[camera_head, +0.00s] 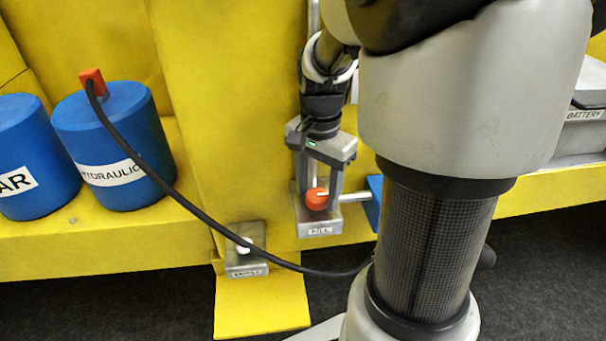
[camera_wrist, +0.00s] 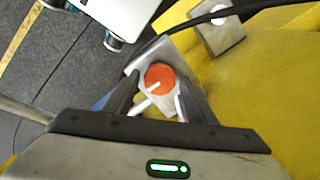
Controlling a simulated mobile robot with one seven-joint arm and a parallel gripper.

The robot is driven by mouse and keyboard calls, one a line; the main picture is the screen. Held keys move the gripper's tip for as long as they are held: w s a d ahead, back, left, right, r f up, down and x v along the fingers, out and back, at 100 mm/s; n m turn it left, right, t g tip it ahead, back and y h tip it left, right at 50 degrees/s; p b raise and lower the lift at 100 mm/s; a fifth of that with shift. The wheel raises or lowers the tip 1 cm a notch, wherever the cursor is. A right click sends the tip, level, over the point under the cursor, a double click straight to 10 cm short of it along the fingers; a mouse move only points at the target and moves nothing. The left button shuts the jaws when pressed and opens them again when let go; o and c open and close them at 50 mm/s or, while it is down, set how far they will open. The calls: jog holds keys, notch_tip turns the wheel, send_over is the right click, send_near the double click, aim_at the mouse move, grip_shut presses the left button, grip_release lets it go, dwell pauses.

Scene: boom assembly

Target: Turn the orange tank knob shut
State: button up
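The orange knob (camera_head: 317,199) is round and sits on a grey metal bracket (camera_head: 320,229) on the yellow structure. A white bar on the knob points right in the head view and to the lower left in the wrist view, where the knob (camera_wrist: 160,77) is near the centre. My gripper (camera_head: 321,196) is open, pointing down, with one finger on each side of the knob in the picture. In the wrist view my gripper (camera_wrist: 158,98) also shows a gap between the fingers and the knob. I cannot tell whether either finger touches it.
A silver pipe (camera_head: 353,196) runs right from the bracket to a blue part (camera_head: 375,203). Left stand blue tanks, one labelled HYDRAULIC (camera_head: 116,143). A black hose (camera_head: 175,195) runs from its orange cap (camera_head: 91,80) past a second bracket (camera_head: 245,265) with a white knob.

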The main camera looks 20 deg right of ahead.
aim_at(318, 195)
jog(key=shift+o, duration=0.3)
notch_tip(318, 195, up, 17)
jog(key=shift+r, duration=0.2)
dwell(0.4)
jog(key=s+a+f+n+t, duration=0.5)
jog(key=s+a+n, duration=0.5)
jog(key=n, duration=0.2)
jog(key=shift+s+a+f+t, duration=0.15)
jog(key=shift+a+t, duration=0.15)
